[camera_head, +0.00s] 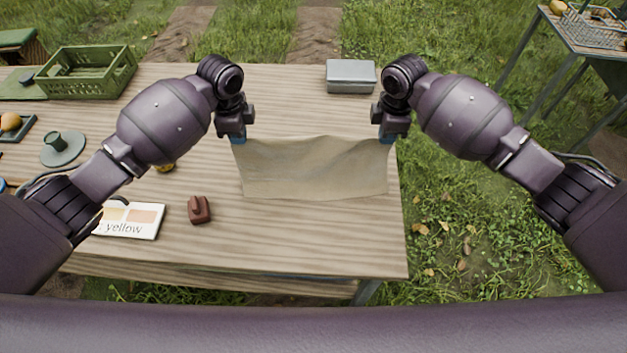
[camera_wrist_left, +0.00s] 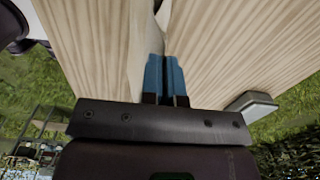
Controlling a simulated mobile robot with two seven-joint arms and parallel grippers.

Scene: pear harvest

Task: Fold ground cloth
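The ground cloth (camera_head: 315,172), a beige sheet, hangs or lies over the right part of the wooden table, its far edge raised between my two grippers. My left gripper (camera_head: 238,140) is at its far left corner, with blue fingertips closed together on it. In the left wrist view the blue fingers (camera_wrist_left: 166,78) are pressed together, with a narrow strip of cloth (camera_wrist_left: 143,45) beside them. My right gripper (camera_head: 386,138) is at the far right corner, and appears shut on it. The cloth's near edge seems to rest on the table.
A metal stand with a basket (camera_head: 592,27) is at far right.

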